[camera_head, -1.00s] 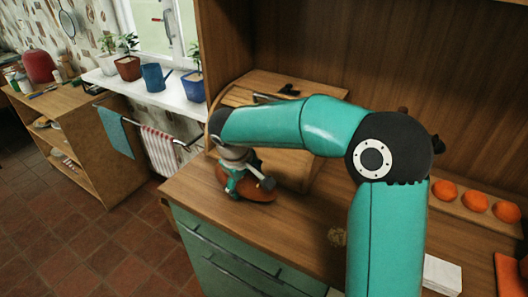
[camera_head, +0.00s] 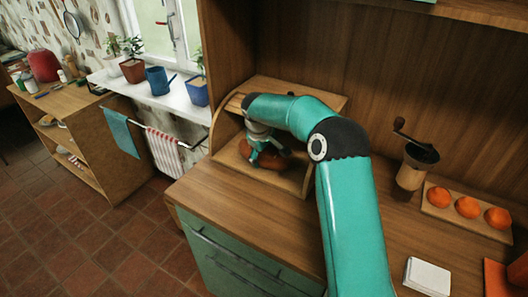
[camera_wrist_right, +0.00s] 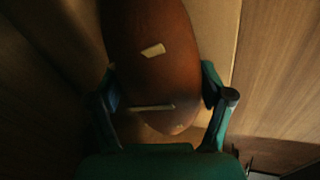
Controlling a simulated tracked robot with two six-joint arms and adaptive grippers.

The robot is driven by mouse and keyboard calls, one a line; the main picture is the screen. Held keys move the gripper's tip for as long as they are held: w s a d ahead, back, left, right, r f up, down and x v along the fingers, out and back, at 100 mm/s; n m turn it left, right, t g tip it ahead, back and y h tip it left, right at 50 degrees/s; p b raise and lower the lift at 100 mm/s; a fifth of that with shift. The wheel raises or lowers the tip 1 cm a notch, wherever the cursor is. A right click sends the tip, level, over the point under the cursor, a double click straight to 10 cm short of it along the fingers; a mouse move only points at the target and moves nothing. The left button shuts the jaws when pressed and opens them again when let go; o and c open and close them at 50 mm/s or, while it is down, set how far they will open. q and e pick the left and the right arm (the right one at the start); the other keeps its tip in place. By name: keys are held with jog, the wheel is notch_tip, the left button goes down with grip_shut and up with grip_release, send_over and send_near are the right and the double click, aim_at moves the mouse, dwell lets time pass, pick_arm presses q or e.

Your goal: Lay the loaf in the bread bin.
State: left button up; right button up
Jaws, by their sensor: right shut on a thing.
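The loaf (camera_head: 264,158) is brown and sits inside the open wooden bread bin (camera_head: 292,182), at the back left of the counter. My right gripper (camera_head: 268,152) is around the loaf inside the bin. In the right wrist view the loaf (camera_wrist_right: 155,60) lies lengthwise between the two teal fingers of the right gripper (camera_wrist_right: 165,105), which are shut on it. I cannot tell whether the loaf touches the bin floor. My left gripper is not in view.
A coffee grinder (camera_head: 413,165) stands right of my arm, beside a wooden board (camera_head: 440,209) with orange fruits. A white block (camera_head: 427,276) lies at the front right. The counter (camera_head: 225,200) before the bin is clear. A windowsill (camera_head: 180,97) with pots is to the left.

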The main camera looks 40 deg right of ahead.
jog(key=shift+f, duration=0.1)
jog(key=o, duration=1.5)
jog(key=shift+o, duration=0.2)
jog(key=shift+a+r, duration=0.1)
jog(key=shift+r, duration=0.15)
jog(key=shift+v, duration=1.1)
jog(key=s+a+b, duration=0.1)
jog(key=s+a, duration=0.1)
jog(key=a, duration=0.1)
jog(key=s+a+b, duration=0.1)
jog(key=a, duration=0.2)
jog(key=s+a+b, duration=0.1)
jog(key=s+a, duration=0.1)
jog(key=a, duration=0.1)
jog(key=shift+s+a+b, duration=0.25)
jog(key=shift+s+b, duration=0.1)
jog(key=shift+s+a+r, duration=0.1)
jog(key=shift+s+a, duration=0.2)
jog(key=shift+a, duration=0.2)
